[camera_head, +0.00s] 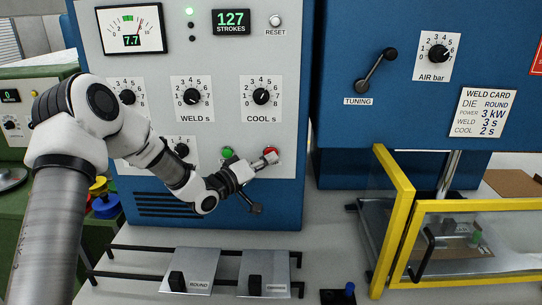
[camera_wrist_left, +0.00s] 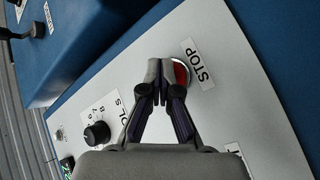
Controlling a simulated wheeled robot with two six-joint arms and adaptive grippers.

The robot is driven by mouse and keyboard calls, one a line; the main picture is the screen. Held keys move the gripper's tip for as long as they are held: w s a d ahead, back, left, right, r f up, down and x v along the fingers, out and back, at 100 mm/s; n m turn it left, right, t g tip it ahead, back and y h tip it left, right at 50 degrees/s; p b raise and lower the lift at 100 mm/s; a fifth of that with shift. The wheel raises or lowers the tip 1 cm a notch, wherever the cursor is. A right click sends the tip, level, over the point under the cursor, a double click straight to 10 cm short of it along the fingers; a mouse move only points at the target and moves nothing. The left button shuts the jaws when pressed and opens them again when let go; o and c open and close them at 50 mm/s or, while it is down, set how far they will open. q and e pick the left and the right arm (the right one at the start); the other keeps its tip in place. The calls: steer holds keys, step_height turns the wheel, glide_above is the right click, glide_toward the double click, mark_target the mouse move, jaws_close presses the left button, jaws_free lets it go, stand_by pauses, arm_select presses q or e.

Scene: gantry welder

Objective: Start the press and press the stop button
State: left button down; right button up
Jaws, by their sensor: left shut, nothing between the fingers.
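The red stop button (camera_head: 271,152) is on the lower right of the pale control panel (camera_head: 290,110). In the left wrist view the red button (camera_wrist_left: 181,74) shows beside its STOP label (camera_wrist_left: 200,65), partly hidden by a finger. My left gripper (camera_head: 268,158) is shut and empty, its fingertips at the red button; I cannot tell whether they touch it. My right gripper is not in view.
Weld and cool knobs (camera_head: 261,97) sit above the buttons. A yellow-framed guard (camera_head: 405,225) stands at the right, with a tuning lever (camera_head: 376,70) above. Two plates marked with labels, one the ROUND plate (camera_head: 200,262), lie on a rack in front. A blue-topped knob (camera_head: 349,289) is nearby.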

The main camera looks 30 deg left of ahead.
arm_select(q)
steer(key=shift+s, duration=0.1)
stand_by(0.4)
steer(key=shift+s+d, duration=0.35)
steer(key=shift+s, duration=0.35)
steer(key=s, duration=0.1)
steer(key=s+d, duration=0.1)
steer(key=s, duration=0.1)
steer(key=s+d, duration=0.1)
steer(key=shift+s+d, duration=0.1)
steer(key=shift+s, duration=0.15)
stand_by(0.5)
